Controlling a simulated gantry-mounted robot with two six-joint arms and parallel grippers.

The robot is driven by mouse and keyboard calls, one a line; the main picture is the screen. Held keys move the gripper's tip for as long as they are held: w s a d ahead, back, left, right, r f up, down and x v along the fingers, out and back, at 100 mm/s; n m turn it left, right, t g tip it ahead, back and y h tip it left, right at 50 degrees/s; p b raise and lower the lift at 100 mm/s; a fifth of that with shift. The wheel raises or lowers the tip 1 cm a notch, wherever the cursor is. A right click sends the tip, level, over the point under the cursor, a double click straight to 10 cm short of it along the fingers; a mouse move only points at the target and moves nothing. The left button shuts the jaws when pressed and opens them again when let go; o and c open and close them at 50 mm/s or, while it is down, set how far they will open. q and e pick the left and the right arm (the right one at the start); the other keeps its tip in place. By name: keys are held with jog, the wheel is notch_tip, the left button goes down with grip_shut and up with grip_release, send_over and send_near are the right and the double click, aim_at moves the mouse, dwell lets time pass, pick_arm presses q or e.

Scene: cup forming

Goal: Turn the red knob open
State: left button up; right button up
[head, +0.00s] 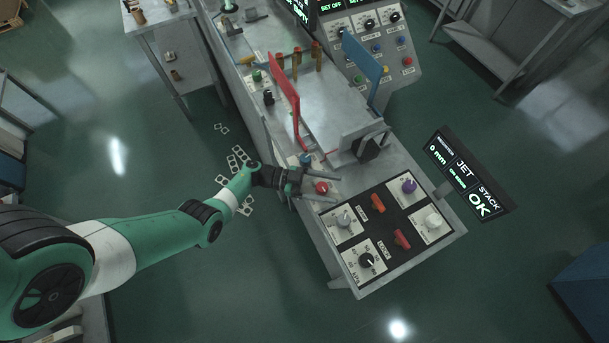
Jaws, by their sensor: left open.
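The red knob (321,187) is a small round knob on the left edge of the machine's top, just above the control panel. My left gripper (336,188) reaches in from the left with its two fingers spread, one on the upper side of the red knob and one on the lower side. The knob lies between the fingers in the picture; I cannot tell whether either finger touches it. My right gripper is not in view.
A blue knob (306,159) sits close above the gripper. The black panel (393,229) below holds several knobs and two orange switches. A red bar (286,101) and a blue bar (363,62) stand on the machine. A display (468,174) is at the right.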

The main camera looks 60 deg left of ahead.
pick_arm(q)
jog(key=v, duration=1)
jog(key=shift+s+a, duration=0.2)
jog(key=shift+s, duration=0.05)
jog(key=shift+w+d, duration=0.1)
